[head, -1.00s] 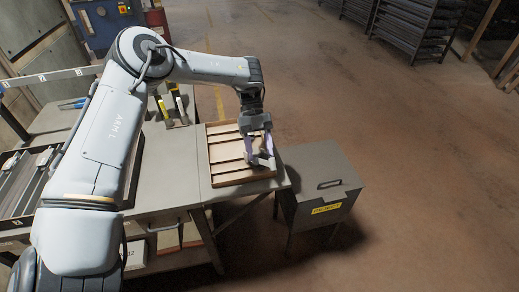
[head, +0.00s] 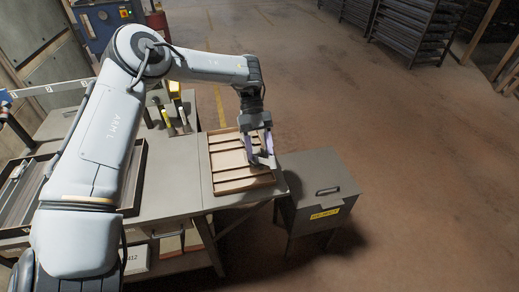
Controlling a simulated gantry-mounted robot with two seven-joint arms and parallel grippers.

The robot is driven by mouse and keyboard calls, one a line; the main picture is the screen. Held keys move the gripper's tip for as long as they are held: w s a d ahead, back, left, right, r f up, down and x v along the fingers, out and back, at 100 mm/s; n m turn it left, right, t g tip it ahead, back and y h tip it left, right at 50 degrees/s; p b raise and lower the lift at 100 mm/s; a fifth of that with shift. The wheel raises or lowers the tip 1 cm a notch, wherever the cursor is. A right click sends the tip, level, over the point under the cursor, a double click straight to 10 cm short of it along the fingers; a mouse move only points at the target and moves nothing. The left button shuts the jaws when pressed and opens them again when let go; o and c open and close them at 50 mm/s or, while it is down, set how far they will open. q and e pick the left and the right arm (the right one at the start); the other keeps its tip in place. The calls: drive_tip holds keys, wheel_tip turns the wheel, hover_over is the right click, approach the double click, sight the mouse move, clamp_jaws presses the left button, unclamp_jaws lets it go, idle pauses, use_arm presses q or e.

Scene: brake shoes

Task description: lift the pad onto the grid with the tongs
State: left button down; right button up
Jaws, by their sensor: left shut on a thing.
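The grid (head: 212,180) is a shallow wooden tray with several slats across it, at the right end of the bench top. My left gripper (head: 264,160) is over the right part of the tray, pointing down. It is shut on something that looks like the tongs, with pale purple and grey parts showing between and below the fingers. I cannot tell whether the pad is held in the tongs or lies in the tray, as the parts are small and partly hidden. My right gripper does not show.
A grey lidded bin (head: 318,188) with a yellow label stands right of the bench (head: 170,190). Yellow and dark-handled tools (head: 181,118) stand behind the tray. A box of dark strips (head: 25,190) is at the left, partly behind my arm.

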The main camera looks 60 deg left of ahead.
use_arm(q)
wheel_tip(320, 180, up, 7)
drive_tip(key=p, duration=0.5)
drive_tip(key=shift+f, duration=0.1)
idle(0.4)
wheel_tip(320, 180, down, 9)
drive_tip(key=b, duration=0.7)
drive_tip(key=shift+b, duration=0.3)
